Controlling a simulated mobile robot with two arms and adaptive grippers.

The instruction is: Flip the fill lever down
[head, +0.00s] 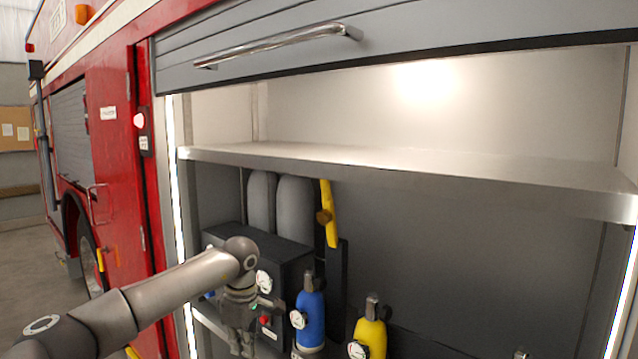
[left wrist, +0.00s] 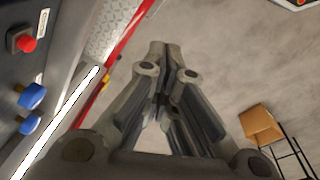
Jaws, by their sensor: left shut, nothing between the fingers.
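The dark control panel box (head: 290,262) sits on the lower compartment floor, with a round gauge (head: 264,281) and a red button (head: 265,320) on its face. In the left wrist view the panel shows at the left edge with a red button (left wrist: 24,40) and two blue knobs (left wrist: 32,96). I cannot make out the fill lever; my arm and gripper cover part of the panel. My left gripper (head: 242,346) hangs pointing down in front of the panel. In the left wrist view its fingers (left wrist: 164,52) are shut together, empty, to the right of the knobs.
A blue cylinder (head: 309,318) and a yellow cylinder (head: 370,336) stand right of the panel. Grey tanks (head: 294,208) and a yellow-handled tool (head: 329,215) are behind. A metal shelf (head: 400,165) spans above. In the left wrist view, open floor (left wrist: 225,60) lies beyond the fingers.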

